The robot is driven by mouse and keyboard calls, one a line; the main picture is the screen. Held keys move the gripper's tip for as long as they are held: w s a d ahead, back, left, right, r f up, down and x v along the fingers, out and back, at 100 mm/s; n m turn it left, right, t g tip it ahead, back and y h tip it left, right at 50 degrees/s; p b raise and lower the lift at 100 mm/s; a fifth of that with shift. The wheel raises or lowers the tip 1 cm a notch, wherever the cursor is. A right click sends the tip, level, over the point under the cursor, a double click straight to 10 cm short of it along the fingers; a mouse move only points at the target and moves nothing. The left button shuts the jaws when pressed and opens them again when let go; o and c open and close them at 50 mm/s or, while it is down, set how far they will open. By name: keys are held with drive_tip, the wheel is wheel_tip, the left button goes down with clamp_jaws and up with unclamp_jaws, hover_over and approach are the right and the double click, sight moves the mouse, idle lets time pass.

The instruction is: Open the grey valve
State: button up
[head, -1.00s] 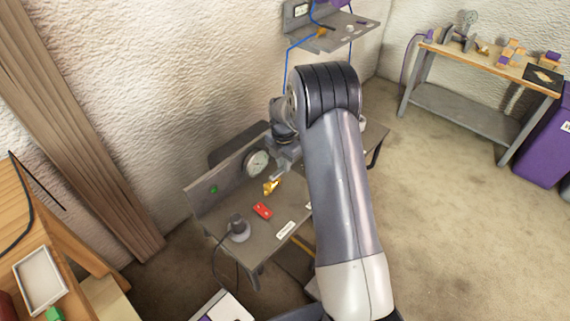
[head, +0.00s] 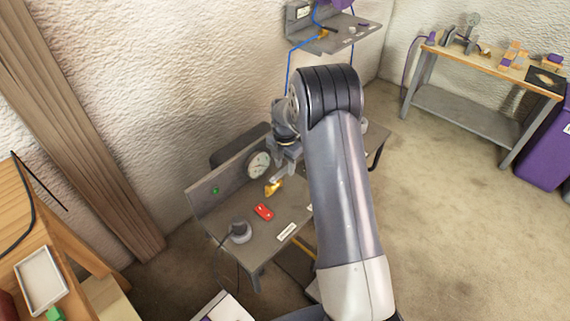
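A brass fitting (head: 273,188) sits on the grey bench (head: 222,257) below a round gauge (head: 259,165). A pale grey piece next to its top may be the grey valve's handle or a fingertip of mine; I cannot tell which. My gripper (head: 284,165) is just above and right of the brass fitting, pointing down, partly hidden by my own arm. Whether its fingers touch anything, or are open or shut, is too small to see. A red part (head: 264,212) lies in front of the fitting.
A grey knob-like device (head: 239,231) with a dark cable stands at the bench's front left. A wall shelf (head: 335,40) with blue tubing hangs above. A wooden table (head: 40,240) is at left, a workbench (head: 490,65) at far right. The floor at right is clear.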

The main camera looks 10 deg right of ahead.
sight(285, 169)
wheel_tip(285, 169, up, 11)
idle(0.4)
drive_tip(key=shift+f, duration=0.2)
wheel_tip(285, 169, down, 11)
drive_tip(key=shift+r, duration=0.1)
drive_tip(key=shift+s+m, duration=0.1)
drive_tip(key=shift+m, duration=0.2)
drive_tip(key=shift+r, duration=0.1)
idle(0.4)
drive_tip(key=shift+r, duration=0.15)
wheel_tip(285, 169, up, 10)
wheel_tip(285, 169, down, 10)
drive_tip(key=shift+f, duration=0.25)
drive_tip(key=shift+s+d+m, duration=0.25)
drive_tip(key=shift+s+m, duration=0.1)
drive_tip(key=shift+m, duration=0.35)
